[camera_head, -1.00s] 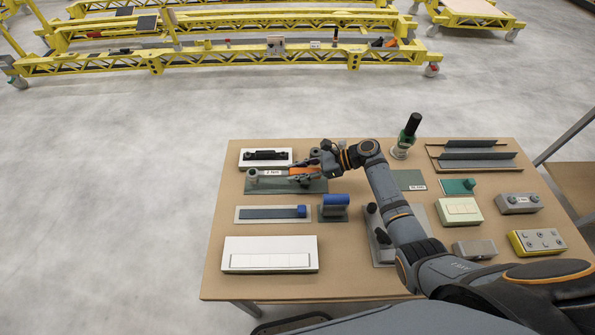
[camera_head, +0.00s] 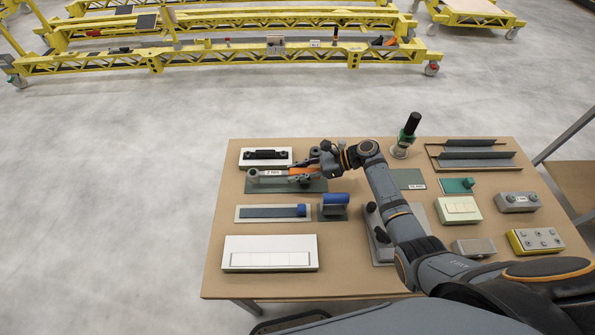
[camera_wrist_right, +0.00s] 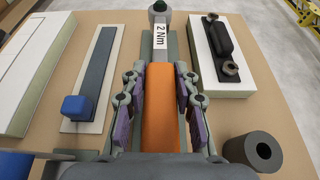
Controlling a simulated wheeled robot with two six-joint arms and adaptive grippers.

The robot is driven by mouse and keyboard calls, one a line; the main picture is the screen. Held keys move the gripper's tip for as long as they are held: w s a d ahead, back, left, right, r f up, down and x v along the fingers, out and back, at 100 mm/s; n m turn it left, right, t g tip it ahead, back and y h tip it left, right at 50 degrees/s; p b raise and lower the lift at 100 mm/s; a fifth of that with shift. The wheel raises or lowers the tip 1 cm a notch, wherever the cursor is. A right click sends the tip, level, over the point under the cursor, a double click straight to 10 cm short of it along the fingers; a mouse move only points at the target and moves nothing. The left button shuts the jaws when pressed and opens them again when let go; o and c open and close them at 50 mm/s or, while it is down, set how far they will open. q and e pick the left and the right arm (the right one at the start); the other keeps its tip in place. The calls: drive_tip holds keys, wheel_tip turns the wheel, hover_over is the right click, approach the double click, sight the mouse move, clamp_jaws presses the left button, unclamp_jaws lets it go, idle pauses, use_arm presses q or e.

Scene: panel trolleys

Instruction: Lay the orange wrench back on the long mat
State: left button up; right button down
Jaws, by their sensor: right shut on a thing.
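The orange wrench (camera_head: 298,171) has an orange handle and a grey shaft with a "2 Nm" label; its round head points left in the head view. My right gripper (camera_head: 312,172) is around the handle and shut on it. In the right wrist view the orange handle (camera_wrist_right: 159,105) lies lengthwise between the purple finger pads. The long grey-green mat (camera_head: 285,187) is directly beneath the wrench, which lines up with it. I cannot tell whether the wrench touches the mat. The fingers hide part of the handle. My left gripper is out of view.
A white tray with a black handle (camera_head: 267,155) lies just behind the mat. A flat blue-knobbed tool (camera_head: 272,212) and a blue roller-like piece (camera_head: 335,203) lie in front.

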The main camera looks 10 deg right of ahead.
drive_tip(key=shift+f+b, duration=0.65)
drive_tip(key=shift+f, duration=0.4)
drive_tip(key=c, duration=0.9)
unclamp_jaws()
drive_tip(key=shift+c, duration=0.2)
drive_tip(key=o, duration=0.9)
drive_tip(key=shift+o, duration=0.2)
drive_tip(key=shift+d, duration=0.1)
drive_tip(key=shift+p+v, duration=0.9)
drive_tip(key=shift+v, duration=0.6)
drive_tip(key=shift+p+v, duration=1.15)
drive_tip(key=shift+v, duration=1.75)
